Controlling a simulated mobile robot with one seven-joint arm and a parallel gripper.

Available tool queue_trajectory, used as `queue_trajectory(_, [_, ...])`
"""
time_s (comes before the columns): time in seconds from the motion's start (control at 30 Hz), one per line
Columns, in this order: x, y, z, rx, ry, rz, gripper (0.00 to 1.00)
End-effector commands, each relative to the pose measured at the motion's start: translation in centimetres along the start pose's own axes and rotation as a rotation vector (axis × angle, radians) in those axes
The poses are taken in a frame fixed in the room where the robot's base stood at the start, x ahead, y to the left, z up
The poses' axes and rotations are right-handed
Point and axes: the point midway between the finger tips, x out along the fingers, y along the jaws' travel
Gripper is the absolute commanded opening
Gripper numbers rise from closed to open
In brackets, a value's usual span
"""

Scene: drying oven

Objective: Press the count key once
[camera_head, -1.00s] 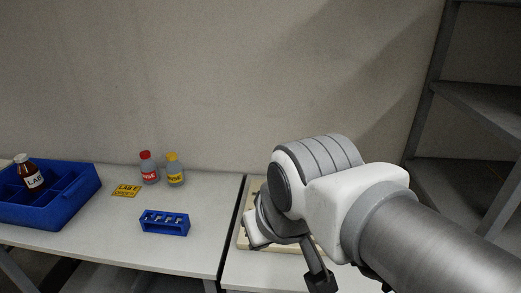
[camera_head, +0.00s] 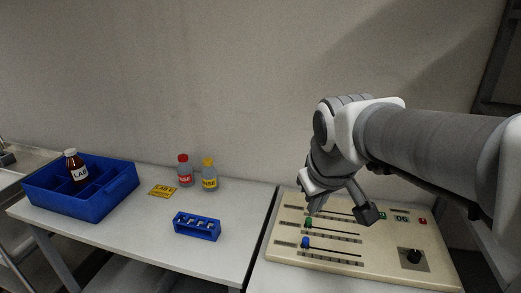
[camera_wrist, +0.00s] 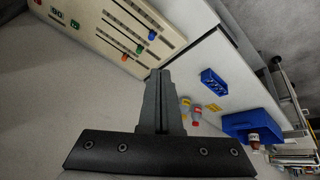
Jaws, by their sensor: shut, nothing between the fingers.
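The cream control panel (camera_head: 375,267) lies on the right-hand table. Its dark display (camera_head: 401,218) reads 06. A green key (camera_head: 383,216) is left of the display and a red key (camera_head: 422,221) right of it; I cannot read which is the count key. In the wrist view the green key (camera_wrist: 75,24) and display (camera_wrist: 57,11) show at upper left. My gripper (camera_wrist: 160,75) is shut and empty, its fingers apart from both keys in that picture.
On the left table are a blue rack (camera_head: 197,232), red-capped (camera_head: 185,172) and yellow-capped (camera_head: 209,176) bottles, and a blue bin (camera_head: 88,207) holding a brown bottle (camera_head: 76,168).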

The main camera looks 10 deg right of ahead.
Motion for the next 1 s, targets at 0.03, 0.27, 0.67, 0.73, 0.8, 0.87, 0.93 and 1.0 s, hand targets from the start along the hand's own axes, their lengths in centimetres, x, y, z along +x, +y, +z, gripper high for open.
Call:
queue_trajectory(0.03, [0.9, 1.3, -0.9, -0.019, -0.017, 0.019, 0.0])
queue_trajectory(0.27, [4.9, 7.5, -4.4, -0.134, -0.084, 0.114, 0.0])
queue_trajectory(0.67, [13.6, 18.9, -7.3, -0.386, -0.257, 0.275, 0.0])
queue_trajectory(0.73, [15.2, 20.9, -7.4, -0.439, -0.294, 0.301, 0.0])
queue_trajectory(0.8, [16.9, 22.8, -7.4, -0.495, -0.334, 0.323, 0.0])
queue_trajectory(0.87, [18.3, 24.4, -7.3, -0.543, -0.368, 0.342, 0.0])
queue_trajectory(0.93, [20.0, 26.3, -7.2, -0.603, -0.41, 0.361, 0.0])
queue_trajectory(1.0, [21.6, 28.0, -6.9, -0.665, -0.452, 0.378, 0.0])
